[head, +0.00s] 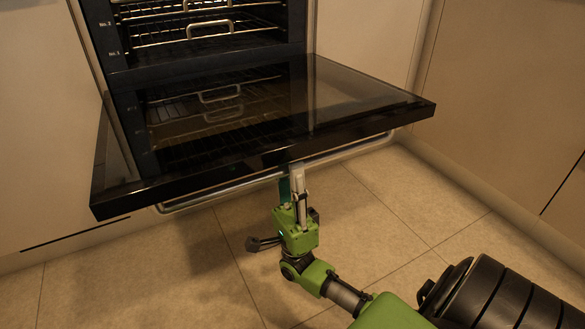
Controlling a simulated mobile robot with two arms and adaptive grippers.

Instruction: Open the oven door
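The oven door (250,145), a dark glass panel with a black frame, is swung down and lies about level in front of the oven. Its metal handle bar (225,196) runs along below the front edge. The oven cavity (205,28) is exposed above the door, with wire racks inside. My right gripper (293,178) points up from below at the middle of the handle, its fingertips at the bar and just under the door edge. The door edge and bar overlap the tips, so whether the fingers close on the bar cannot be told. My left gripper is out of view.
Pale cabinet fronts (365,40) flank the oven, and another cabinet run (510,110) stands along the right side. The tiled floor (180,275) in front and below the door is clear apart from my arm.

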